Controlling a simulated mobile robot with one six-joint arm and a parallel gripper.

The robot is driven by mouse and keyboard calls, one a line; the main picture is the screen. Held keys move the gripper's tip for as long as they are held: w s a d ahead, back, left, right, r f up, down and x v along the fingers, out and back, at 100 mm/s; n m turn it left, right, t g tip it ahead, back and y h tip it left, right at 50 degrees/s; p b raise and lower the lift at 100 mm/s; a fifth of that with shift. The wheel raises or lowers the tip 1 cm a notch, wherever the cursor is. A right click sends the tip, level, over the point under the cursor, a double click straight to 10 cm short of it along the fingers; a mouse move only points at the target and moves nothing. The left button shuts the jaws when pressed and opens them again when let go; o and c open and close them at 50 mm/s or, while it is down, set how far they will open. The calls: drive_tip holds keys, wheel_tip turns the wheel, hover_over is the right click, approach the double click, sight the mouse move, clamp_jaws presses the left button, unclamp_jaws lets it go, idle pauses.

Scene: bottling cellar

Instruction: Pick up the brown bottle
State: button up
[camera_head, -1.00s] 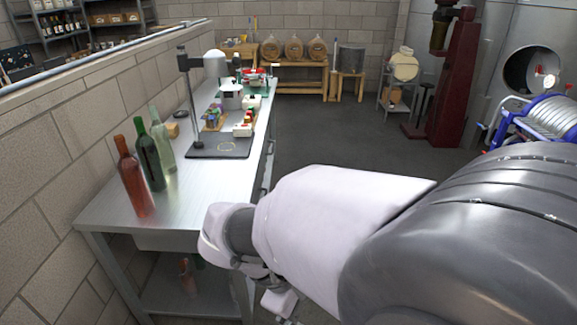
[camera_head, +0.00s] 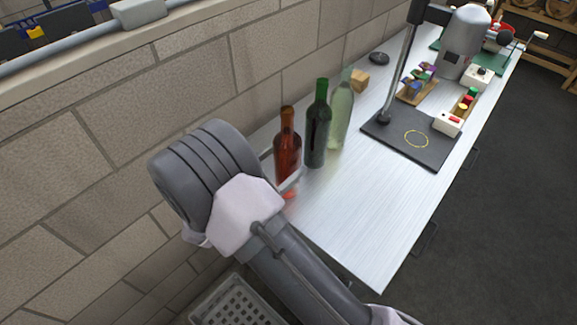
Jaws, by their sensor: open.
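The brown bottle (camera_head: 287,147) stands upright at the near end of the metal bench, close to the block wall. It looks reddish-brown, and its lower part is partly hidden by my gripper. My gripper (camera_head: 280,168) is open at the bottle, with one pale finger crossing in front of its lower body and the other near its left side. Contact cannot be made out. A dark green bottle (camera_head: 318,125) stands just right of the brown one, and a clear pale-green bottle (camera_head: 341,112) stands behind that.
The bench top (camera_head: 355,205) is bare at the front right. A black stand base (camera_head: 410,138) with an upright post lies farther along, with small coloured items beyond it. The block wall (camera_head: 180,75) runs close on the left. A grey crate (camera_head: 235,300) is below.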

drive_tip(key=x, duration=0.1)
drive_tip(key=b+x, duration=0.1)
drive_tip(key=x, duration=0.3)
drive_tip(key=shift+w+f+b, duration=0.15)
drive_tip(key=shift+f+b, duration=0.15)
drive_tip(key=shift+b, duration=0.05)
clamp_jaws()
